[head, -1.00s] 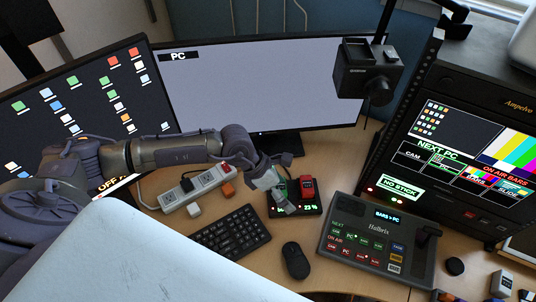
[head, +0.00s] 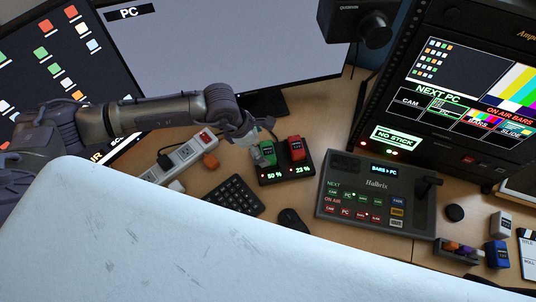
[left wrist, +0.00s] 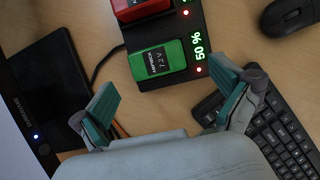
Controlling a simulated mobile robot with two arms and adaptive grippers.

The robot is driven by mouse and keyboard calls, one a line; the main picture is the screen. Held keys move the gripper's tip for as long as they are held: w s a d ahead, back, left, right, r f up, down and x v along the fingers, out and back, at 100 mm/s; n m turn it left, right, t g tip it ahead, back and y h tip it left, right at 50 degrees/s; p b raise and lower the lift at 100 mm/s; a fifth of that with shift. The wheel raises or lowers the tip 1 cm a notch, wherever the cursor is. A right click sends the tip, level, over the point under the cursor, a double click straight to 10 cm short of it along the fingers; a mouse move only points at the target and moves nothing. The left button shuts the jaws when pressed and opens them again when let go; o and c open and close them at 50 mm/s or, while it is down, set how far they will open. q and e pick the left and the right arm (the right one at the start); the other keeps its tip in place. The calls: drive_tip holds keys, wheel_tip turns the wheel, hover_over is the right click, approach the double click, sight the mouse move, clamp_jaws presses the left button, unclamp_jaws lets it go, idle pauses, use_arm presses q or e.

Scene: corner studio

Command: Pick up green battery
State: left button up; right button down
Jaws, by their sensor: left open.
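The green battery (head: 267,152) sits in the left slot of a black charger (head: 283,174), above a lit "50 %" readout. A red battery (head: 296,149) sits in the right slot, above "23 %". In the left wrist view the green battery (left wrist: 158,64) lies just ahead of my left gripper (left wrist: 163,98). The gripper's two teal-padded fingers are spread apart with nothing between them. In the head view my left gripper (head: 256,152) is at the green battery's left side and overlaps it there. My right gripper is in neither current view.
A power strip (head: 183,158) with an orange plug is left of the charger. The switcher panel (head: 375,198) stands close to the right.

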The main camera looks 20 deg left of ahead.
sight(268, 150)
use_arm(q)
drive_tip(key=b+x, duration=0.1)
drive_tip(key=x, duration=0.1)
drive_tip(key=b+x, duration=0.2)
drive_tip(key=x, duration=0.1)
drive_tip(key=shift+w, duration=0.35)
drive_tip(key=shift+r, duration=0.1)
drive_tip(key=shift+c, duration=1.2)
drive_tip(key=c, duration=1.1)
